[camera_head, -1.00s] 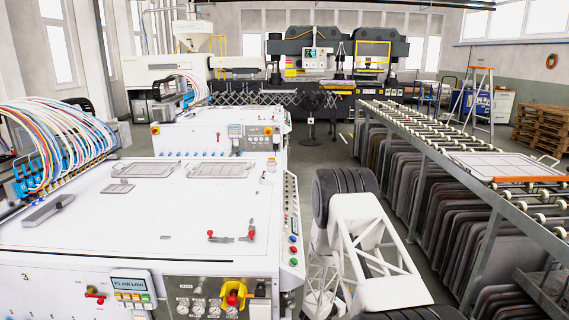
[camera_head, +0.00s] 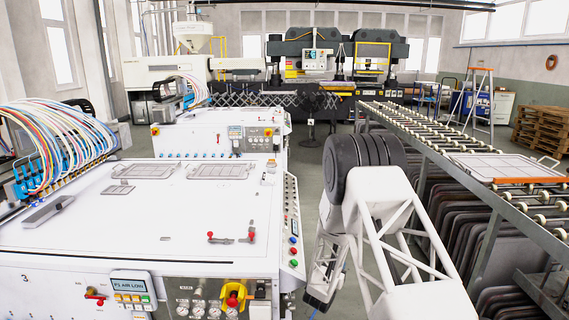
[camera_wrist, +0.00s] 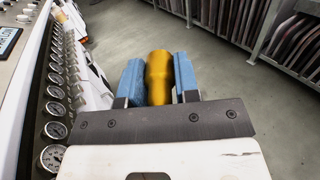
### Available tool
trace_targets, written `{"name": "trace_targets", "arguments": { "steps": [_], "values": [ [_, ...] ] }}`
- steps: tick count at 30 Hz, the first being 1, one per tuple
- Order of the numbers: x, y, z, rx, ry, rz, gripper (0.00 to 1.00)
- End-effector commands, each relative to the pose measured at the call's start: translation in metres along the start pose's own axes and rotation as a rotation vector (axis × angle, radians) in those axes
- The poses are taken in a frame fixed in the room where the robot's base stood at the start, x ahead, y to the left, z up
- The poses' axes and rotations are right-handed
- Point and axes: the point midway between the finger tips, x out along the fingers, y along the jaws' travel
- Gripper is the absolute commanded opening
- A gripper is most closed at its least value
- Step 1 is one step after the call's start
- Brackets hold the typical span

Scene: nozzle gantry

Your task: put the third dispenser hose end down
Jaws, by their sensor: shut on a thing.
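My gripper (camera_wrist: 158,72) shows in the wrist view with two blue finger pads shut on a golden-yellow hose end (camera_wrist: 159,82). The hose end is a short cylinder, a little wider at its far end, held between the pads above the grey floor. Its lower part is hidden by the gripper body, and no hose can be made out. In the head view my white lattice arm stands right of the white machine (camera_head: 130,226); the held piece cannot be made out there.
Coloured hoses (camera_head: 55,140) rise at the left. A roller conveyor (camera_head: 470,175) with dark panels below runs along the right. Red-handled clamps (camera_head: 232,238) sit on the machine top.

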Motion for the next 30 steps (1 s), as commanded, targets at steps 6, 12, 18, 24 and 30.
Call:
{"name": "trace_targets", "arguments": {
  "steps": [6, 12, 18, 24, 30],
  "values": [
    [-0.004, 0.015, 0.039, -0.008, -0.001, 0.11, 0.0],
    [-0.01, 0.024, 0.064, -0.02, -0.001, 0.187, 0.0],
    [-0.013, 0.029, 0.076, -0.028, -0.001, 0.227, 0.0],
    [-0.014, 0.03, 0.078, -0.03, -0.001, 0.233, 0.0],
    [-0.014, 0.03, 0.078, -0.029, -0.001, 0.232, 0.0]
  ]
}}
